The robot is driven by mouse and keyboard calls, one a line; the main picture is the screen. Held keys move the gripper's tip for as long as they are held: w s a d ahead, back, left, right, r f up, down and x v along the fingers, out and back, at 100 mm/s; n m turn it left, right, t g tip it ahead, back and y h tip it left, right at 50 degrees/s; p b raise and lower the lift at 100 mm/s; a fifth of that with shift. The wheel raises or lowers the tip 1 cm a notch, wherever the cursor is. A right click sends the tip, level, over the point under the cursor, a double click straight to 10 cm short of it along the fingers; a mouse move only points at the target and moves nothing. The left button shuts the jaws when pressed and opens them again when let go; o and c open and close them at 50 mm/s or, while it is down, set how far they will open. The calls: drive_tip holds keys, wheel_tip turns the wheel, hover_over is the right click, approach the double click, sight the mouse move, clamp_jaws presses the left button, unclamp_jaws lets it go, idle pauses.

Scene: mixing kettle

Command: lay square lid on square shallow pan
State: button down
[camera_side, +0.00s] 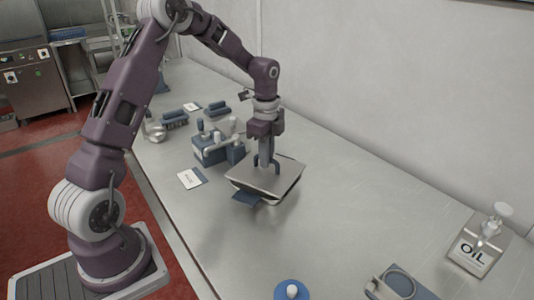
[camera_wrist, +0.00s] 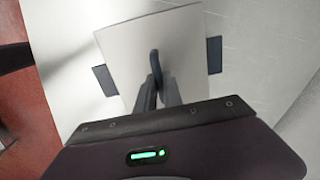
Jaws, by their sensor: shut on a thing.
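My gripper (camera_side: 267,164) is shut on the blue handle of the square lid (camera_side: 285,172), a flat pale metal plate. The lid lies level over the square shallow pan (camera_side: 272,202), hiding most of it. In the side view only the pan's lower rim and one blue side handle (camera_side: 247,198) show. In the wrist view the lid (camera_wrist: 125,45) covers the pan's inside, and a blue pan handle sticks out at the left (camera_wrist: 104,80) and another at the right (camera_wrist: 214,55). Whether lid and pan touch all round cannot be told.
Blue containers with pale knobs (camera_side: 208,151) stand close behind left, near a white card (camera_side: 190,178). The counter between is clear.

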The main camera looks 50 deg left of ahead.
drive_tip(key=shift+s+f, duration=0.1)
drive_tip(key=shift+f, duration=0.45)
drive_tip(key=shift+f, duration=0.15)
drive_tip(key=c, duration=0.9)
unclamp_jaws()
drive_tip(key=shift+s+d+r, duration=0.1)
drive_tip(key=shift+r, duration=3.4)
